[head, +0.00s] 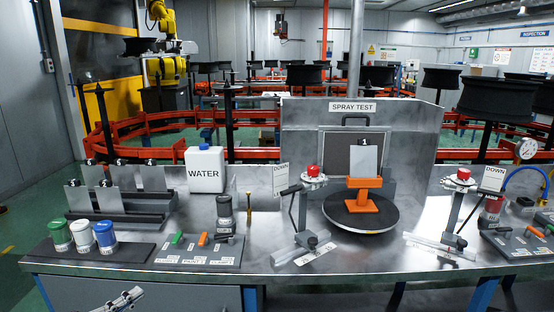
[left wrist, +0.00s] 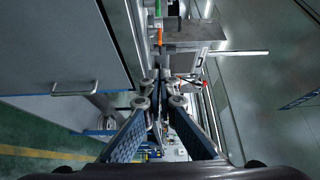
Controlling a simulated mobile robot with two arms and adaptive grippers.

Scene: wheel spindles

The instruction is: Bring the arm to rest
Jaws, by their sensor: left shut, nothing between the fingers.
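My left gripper (head: 122,300) shows at the bottom left of the head view, low in front of the bench's drawer front and apart from everything on the bench. In the left wrist view my left gripper (left wrist: 160,90) has its fingers together, with nothing held between them. My right gripper is not in the head view.
In the left wrist view a drawer handle (left wrist: 75,90) is close by.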

